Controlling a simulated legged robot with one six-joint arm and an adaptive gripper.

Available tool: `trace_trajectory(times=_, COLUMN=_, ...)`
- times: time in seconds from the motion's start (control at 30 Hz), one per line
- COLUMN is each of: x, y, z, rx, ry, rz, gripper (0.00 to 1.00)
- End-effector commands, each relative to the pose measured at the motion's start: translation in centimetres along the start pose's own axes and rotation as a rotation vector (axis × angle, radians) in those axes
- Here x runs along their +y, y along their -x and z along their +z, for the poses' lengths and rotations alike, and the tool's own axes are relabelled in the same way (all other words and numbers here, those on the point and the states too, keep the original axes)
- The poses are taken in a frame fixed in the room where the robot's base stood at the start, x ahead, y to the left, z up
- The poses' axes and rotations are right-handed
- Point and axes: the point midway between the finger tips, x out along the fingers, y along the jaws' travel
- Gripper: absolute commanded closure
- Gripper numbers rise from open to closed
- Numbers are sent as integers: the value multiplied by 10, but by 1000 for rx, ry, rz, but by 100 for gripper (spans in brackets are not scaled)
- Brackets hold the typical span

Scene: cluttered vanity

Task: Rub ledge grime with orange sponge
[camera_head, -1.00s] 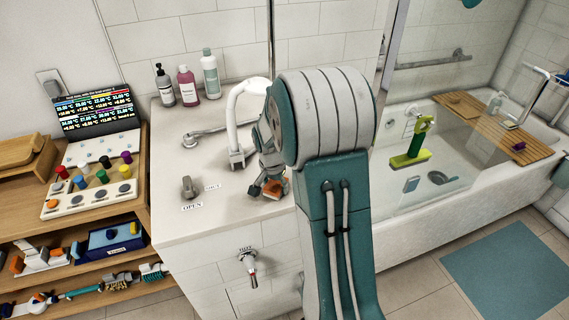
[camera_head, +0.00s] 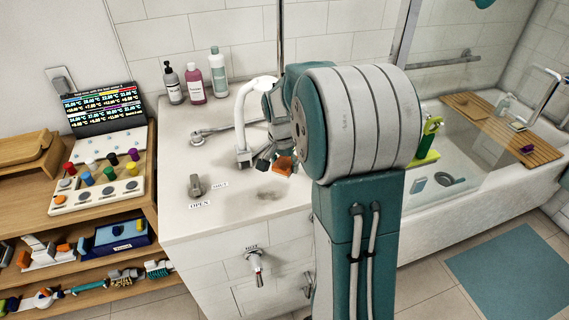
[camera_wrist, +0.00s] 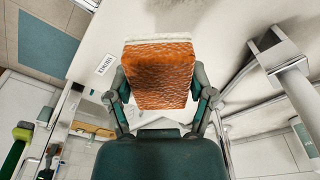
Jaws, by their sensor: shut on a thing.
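My gripper (camera_head: 272,162) is shut on the orange sponge (camera_head: 284,166) beside the white faucet, over the ledge (camera_head: 232,228). In the wrist view, its two fingers press the sides of the sponge (camera_wrist: 160,75), which has a pale layer along its far edge. A dark grime smudge (camera_head: 269,195) lies on the ledge in front of the sponge, with a fainter patch to its left. Grime also shows at the top edge of the wrist view (camera_wrist: 178,4). The sponge looks lifted off the ledge, but the exact gap is hard to tell.
The white faucet (camera_head: 240,130) stands close to the left of my gripper. A lever knob (camera_head: 196,186) with open/shut labels is at left. Three bottles (camera_head: 194,82) stand at the back. The bathtub with a wooden tray (camera_head: 535,148) is at right. The ledge's front is clear.

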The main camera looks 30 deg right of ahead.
Motion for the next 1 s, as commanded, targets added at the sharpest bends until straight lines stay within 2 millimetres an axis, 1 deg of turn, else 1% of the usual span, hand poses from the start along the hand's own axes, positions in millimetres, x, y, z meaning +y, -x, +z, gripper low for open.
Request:
trace_trajectory(times=0.67, x=-1, y=-3, z=-2, rx=0, ry=5, rz=2, gripper=88)
trace_trajectory(times=0.87, x=-1, y=-14, z=-2, rx=-2, ry=3, rz=2, gripper=88)
trace_trajectory(times=1.0, x=-1, y=-26, z=-2, rx=-4, ry=1, rz=2, gripper=88)
